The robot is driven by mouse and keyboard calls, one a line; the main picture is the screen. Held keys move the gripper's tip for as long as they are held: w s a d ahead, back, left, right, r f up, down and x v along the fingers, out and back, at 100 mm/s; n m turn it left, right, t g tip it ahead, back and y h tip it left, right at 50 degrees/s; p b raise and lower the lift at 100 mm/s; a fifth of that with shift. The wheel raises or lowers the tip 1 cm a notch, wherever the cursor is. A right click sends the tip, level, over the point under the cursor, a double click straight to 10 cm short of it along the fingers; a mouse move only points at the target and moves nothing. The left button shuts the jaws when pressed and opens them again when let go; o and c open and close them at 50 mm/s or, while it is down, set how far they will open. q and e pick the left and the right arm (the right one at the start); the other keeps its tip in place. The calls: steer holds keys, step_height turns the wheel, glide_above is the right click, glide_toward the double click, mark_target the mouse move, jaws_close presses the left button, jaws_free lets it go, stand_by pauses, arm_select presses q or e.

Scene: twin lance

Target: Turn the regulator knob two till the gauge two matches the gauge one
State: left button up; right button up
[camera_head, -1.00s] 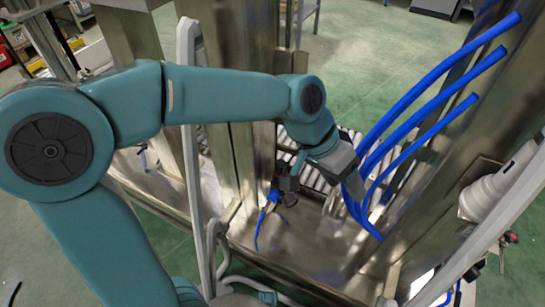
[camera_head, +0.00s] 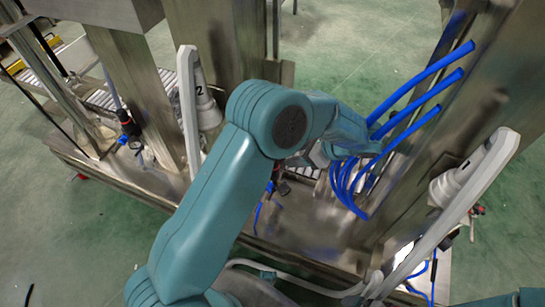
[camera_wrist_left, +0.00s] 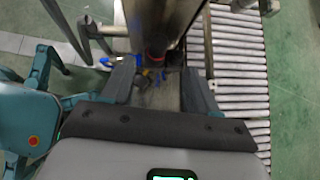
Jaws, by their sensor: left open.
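My left gripper (camera_wrist_left: 158,84) is open in the left wrist view, with its two fingers apart. Between and beyond them is a blurred metal post with a red ring (camera_wrist_left: 155,57) and small blue and yellow parts; I cannot tell what these are. In the head view my left forearm hides much of the middle. A black knob-like part (camera_head: 127,122) stands at the left, with a small round gauge-like part (camera_head: 148,157) below it. Another dark fitting (camera_head: 281,184) shows beneath my arm. Gauge readings are too small to tell. My right gripper does not show.
A white housing marked 2 (camera_head: 205,100) and one marked 1 (camera_head: 462,175) stand on pale posts at left and right. Blue hoses (camera_head: 425,85) hang at the right from a steel column. A roller conveyor (camera_wrist_left: 240,75) lies right in the wrist view. Green floor is open behind.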

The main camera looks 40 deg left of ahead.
arm_select(q)
steer(key=b+x, duration=0.1)
steer(key=x, duration=1)
steer(key=c, duration=1)
